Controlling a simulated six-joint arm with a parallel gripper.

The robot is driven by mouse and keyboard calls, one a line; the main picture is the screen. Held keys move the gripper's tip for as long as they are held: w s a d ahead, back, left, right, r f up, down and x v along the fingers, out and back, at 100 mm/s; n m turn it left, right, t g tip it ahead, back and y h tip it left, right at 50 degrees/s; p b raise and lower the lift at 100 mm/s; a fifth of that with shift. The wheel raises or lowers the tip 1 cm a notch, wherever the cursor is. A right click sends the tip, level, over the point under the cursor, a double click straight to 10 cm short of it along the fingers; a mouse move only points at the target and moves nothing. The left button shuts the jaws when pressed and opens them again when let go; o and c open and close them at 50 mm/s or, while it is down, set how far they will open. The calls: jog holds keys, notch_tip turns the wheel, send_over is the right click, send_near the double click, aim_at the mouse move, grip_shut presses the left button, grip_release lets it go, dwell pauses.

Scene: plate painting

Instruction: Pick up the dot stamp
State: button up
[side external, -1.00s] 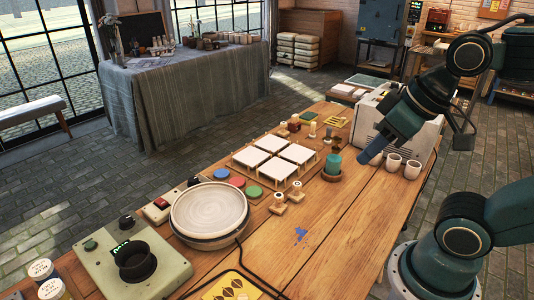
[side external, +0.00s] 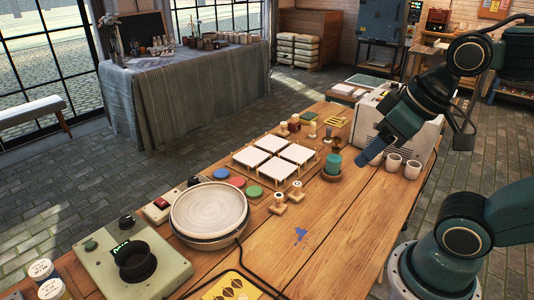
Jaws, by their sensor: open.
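Two small stamps with wooden bases and pale round tops stand on the wooden table near the middle: one stamp (side external: 278,203) and another stamp (side external: 296,191) just behind it to the right. More upright stamp-like pieces (side external: 312,130) stand behind the white tiles. I cannot tell which of these is the dot stamp. My gripper (side external: 364,157) is open above the table's right part, right of the teal cup, and apart from the stamps. It holds nothing visible; its fingertips are small and dark here.
A round plate (side external: 209,208) sits on a wheel at the front left. Coloured ink pads (side external: 220,173) lie behind it. White tiles (side external: 274,156) stand on a rack. A teal cup (side external: 333,164) and white cups (side external: 393,161) are near my gripper. The front right table is mostly clear.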

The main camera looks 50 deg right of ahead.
jog(key=m+g, duration=0.6)
jog(key=m, duration=1.3)
send_over(279, 195)
notch_tip(279, 195, down, 19)
jog(key=shift+s+r, duration=0.1)
jog(key=shift+f, duration=4.25)
jog(key=shift+a+f, duration=0.1)
jog(key=shift+f, duration=2.5)
